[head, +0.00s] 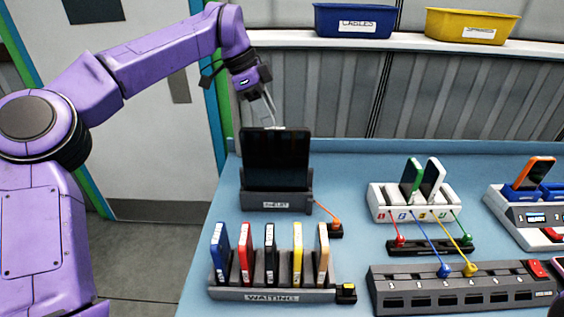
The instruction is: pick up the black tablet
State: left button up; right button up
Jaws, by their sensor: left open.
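The black tablet (277,158) stands upright in a dark grey dock (276,200) at the back left of the blue table. The dock's label is too small to read surely. My left gripper (270,108) is open at the tablet's top edge, its thin fingers pointing down. Whether the fingers touch or straddle the tablet is hard to tell. The tablet's lower end is hidden inside the dock. My right gripper is not in view.
A "WAITING" rack (272,294) with several coloured devices stands in front. To the right are a white charging rack (412,213) with phones, a cabled port strip (462,287) and an orange phone (533,173). Blue (353,20) and yellow (467,24) bins sit on the back shelf.

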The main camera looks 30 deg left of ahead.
aim_at(278, 140)
pick_arm(q)
jog(key=shift+s+d+f, duration=0.25)
jog(key=shift+s+f, duration=0.05)
jog(key=shift+f, duration=0.15)
jog(key=shift+s+d+f, duration=0.2)
jog(key=shift+s+f, duration=0.05)
jog(key=shift+f, duration=0.15)
jog(key=x, duration=0.2)
jog(key=p+x, duration=0.1)
jog(key=x, duration=0.1)
jog(key=p+x, duration=0.1)
jog(key=x, duration=0.1)
jog(key=shift+w+a, duration=0.15)
jog(key=shift+w, duration=0.25)
jog(key=shift+s+f, duration=0.1)
jog(key=shift+f, duration=0.05)
jog(key=shift+s, duration=0.15)
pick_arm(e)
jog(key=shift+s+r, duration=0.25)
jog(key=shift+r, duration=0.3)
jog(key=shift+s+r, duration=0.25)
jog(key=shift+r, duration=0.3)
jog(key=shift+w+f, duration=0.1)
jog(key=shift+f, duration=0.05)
pick_arm(q)
jog(key=shift+f+b, duration=0.2)
jog(key=shift+b, duration=0.15)
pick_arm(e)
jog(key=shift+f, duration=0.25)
